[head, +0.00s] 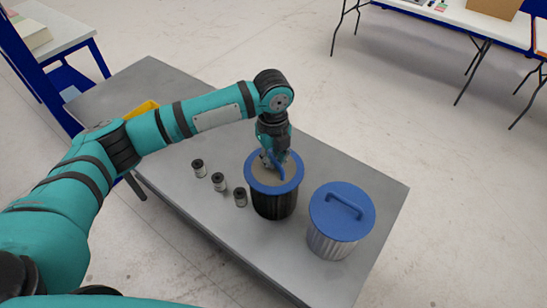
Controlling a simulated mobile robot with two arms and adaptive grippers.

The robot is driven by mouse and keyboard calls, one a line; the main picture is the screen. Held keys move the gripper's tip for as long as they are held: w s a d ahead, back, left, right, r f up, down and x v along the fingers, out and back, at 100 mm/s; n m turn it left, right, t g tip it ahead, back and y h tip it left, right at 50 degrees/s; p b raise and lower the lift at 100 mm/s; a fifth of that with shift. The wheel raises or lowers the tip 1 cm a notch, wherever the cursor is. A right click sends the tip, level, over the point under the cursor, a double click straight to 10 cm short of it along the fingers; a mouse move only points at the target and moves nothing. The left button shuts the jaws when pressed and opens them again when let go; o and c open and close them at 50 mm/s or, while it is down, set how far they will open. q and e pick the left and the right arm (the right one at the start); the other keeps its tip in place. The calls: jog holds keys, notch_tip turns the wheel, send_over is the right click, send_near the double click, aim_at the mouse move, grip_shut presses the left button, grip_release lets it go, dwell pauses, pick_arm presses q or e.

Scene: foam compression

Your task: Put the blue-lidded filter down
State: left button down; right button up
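A dark filter canister (273,203) with a blue rim and a grey-brown top stands upright, apparently on the metal table (375,190). A blue handle (279,174) shows on its top. My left gripper (272,160) points down at this handle, with its fingers at or around it. The fingers are small and partly hidden, so I cannot tell whether they grip it. To its right stands a ribbed silver canister (330,243) with a full blue lid (343,211) and a blue handle; no gripper touches it. My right gripper is out of view.
Three small dark cylinders with light bands (199,168) (219,182) (240,197) stand in a row left of the dark canister. A yellow object (142,109) lies behind my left arm. The table's right end is clear. Other tables (450,15) stand farther back.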

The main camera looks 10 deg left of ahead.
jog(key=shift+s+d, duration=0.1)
pick_arm(q)
jog(key=c, duration=1.9)
grip_release()
jog(key=shift+f, duration=0.1)
jog(key=shift+c, duration=0.2)
jog(key=o, duration=0.5)
jog(key=shift+c, duration=0.2)
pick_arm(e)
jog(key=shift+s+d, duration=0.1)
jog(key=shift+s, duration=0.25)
pick_arm(q)
notch_tip(320, 180, up, 11)
jog(key=b, duration=0.3)
jog(key=shift+f+b, duration=0.1)
jog(key=shift+b, duration=0.2)
jog(key=shift+r, duration=0.8)
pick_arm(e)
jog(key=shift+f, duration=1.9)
